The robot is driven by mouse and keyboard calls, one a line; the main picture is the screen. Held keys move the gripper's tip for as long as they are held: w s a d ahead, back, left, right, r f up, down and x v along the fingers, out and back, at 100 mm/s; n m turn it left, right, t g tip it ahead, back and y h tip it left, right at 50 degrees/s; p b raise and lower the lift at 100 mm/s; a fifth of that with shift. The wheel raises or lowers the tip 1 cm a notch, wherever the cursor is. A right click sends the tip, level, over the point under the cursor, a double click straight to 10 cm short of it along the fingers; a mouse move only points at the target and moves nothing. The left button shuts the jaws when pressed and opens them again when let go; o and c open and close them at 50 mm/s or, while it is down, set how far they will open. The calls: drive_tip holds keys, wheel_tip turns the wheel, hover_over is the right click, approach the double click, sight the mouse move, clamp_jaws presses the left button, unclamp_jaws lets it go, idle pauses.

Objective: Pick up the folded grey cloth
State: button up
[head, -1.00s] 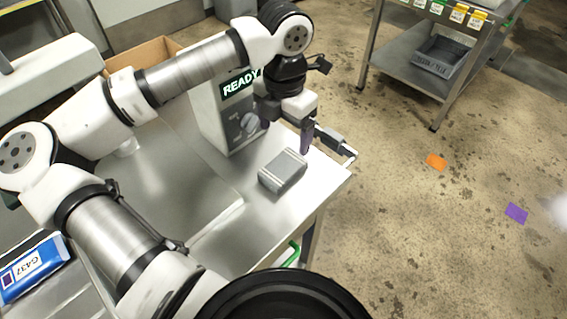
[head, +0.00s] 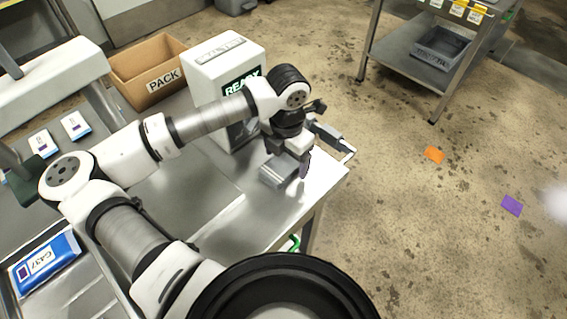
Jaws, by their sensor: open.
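The folded grey cloth (head: 276,174) lies on the steel table near its right front corner. My gripper (head: 290,172) is open and lowered at the cloth, pointing down. One dark finger shows on the cloth's right side; the other finger is hidden. I cannot tell whether the fingers touch the cloth. The gripper and wrist cover the cloth's upper part.
A white machine with a green READY display (head: 226,75) stands just behind my forearm. A PACK box (head: 150,85) is at the back left. A blue G437 pouch (head: 45,262) lies at the left. A steel cart (head: 410,60) stands apart on the floor.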

sight(286, 160)
drive_tip(key=c, duration=1.1)
wheel_tip(286, 160, up, 20)
drive_tip(key=b, duration=0.4)
drive_tip(key=o, duration=0.3)
drive_tip(key=shift+c, duration=1)
